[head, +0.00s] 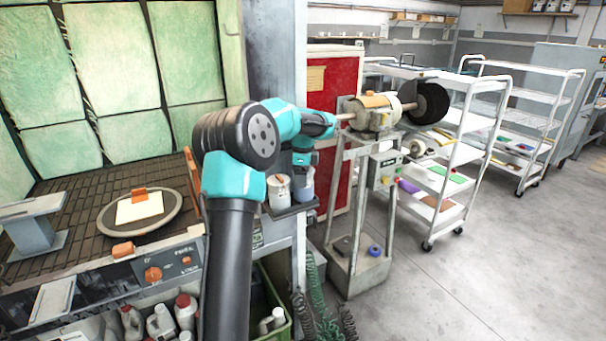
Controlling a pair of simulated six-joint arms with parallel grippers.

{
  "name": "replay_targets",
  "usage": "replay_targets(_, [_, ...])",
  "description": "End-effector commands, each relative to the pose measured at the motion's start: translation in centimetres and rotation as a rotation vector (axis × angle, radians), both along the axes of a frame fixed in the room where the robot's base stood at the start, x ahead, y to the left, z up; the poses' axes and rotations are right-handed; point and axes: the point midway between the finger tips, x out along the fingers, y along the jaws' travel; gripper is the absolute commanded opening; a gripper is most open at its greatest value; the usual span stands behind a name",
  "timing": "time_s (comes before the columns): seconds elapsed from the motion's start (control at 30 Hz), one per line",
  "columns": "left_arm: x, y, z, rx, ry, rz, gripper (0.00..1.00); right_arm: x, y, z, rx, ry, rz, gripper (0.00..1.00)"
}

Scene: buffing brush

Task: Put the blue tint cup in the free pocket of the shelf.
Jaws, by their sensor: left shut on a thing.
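A blue-grey tint cup (305,190) is at the small dark shelf (291,210) on the side of the booth, at the middle of the head view. My left gripper (303,174) points down from above and is shut on this cup; its fingers are small and partly hidden. The cup's base is at the shelf's right part, and I cannot tell whether it is seated in a pocket or held just above it. A white cup with brown marks (278,193) stands in the shelf's left part. My right gripper is not in view.
A buffing motor (377,113) with a black brush wheel (432,103) stands on a metal stand right of the shelf. A red cabinet (340,85) is behind it. A round plate (140,213) lies on the booth's grating. Open floor is at the right.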

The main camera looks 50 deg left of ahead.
Motion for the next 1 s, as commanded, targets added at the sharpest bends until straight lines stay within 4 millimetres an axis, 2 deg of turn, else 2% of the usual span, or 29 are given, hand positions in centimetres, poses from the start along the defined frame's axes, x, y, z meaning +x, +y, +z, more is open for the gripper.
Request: replay_targets(1.0, [-0.19,0.19,-0.75,0.0,0.0,0.0,0.42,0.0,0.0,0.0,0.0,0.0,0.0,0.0])
